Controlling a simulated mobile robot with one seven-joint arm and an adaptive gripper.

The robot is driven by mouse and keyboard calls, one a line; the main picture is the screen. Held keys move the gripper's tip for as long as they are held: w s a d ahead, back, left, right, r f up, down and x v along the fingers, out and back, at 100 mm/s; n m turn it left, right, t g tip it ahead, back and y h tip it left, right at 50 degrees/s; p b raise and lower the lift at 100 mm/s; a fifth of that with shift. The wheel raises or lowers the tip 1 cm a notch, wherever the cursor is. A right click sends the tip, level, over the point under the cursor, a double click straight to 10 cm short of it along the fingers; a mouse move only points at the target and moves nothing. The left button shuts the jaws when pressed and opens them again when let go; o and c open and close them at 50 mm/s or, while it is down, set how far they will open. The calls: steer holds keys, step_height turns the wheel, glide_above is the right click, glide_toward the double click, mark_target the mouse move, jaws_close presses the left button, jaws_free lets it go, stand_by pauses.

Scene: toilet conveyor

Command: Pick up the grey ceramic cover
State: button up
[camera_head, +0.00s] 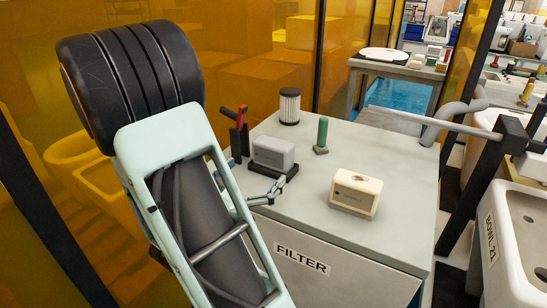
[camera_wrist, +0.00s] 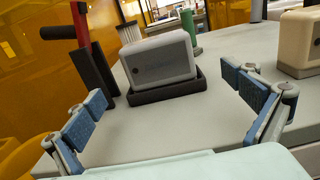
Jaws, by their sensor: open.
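The grey ceramic cover (camera_head: 273,153) is a rounded box seated on a black base on top of the grey cabinet. In the wrist view the cover (camera_wrist: 160,58) stands upright in its black tray (camera_wrist: 165,90), ahead of my gripper. My gripper (camera_wrist: 172,112) is open and empty, with its blue-padded fingers spread to the left and right, nearer to me than the cover.
A red-handled black fixture (camera_head: 238,130) stands just left of the cover. A black-topped filter (camera_head: 289,106) and a green-handled piece (camera_head: 322,135) stand behind and right. A cream block (camera_head: 356,193) sits at right. The cabinet top (camera_head: 300,210) is bare in front.

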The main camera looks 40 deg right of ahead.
mark_target(268, 156)
steer(key=b+x, duration=0.1)
steer(key=x, duration=0.8)
steer(key=shift+w+d+r, duration=0.1)
steer(key=shift+w+d, duration=0.05)
steer(key=shift+w, duration=0.05)
steer(key=c, duration=1.5)
steer(key=shift+r, duration=0.1)
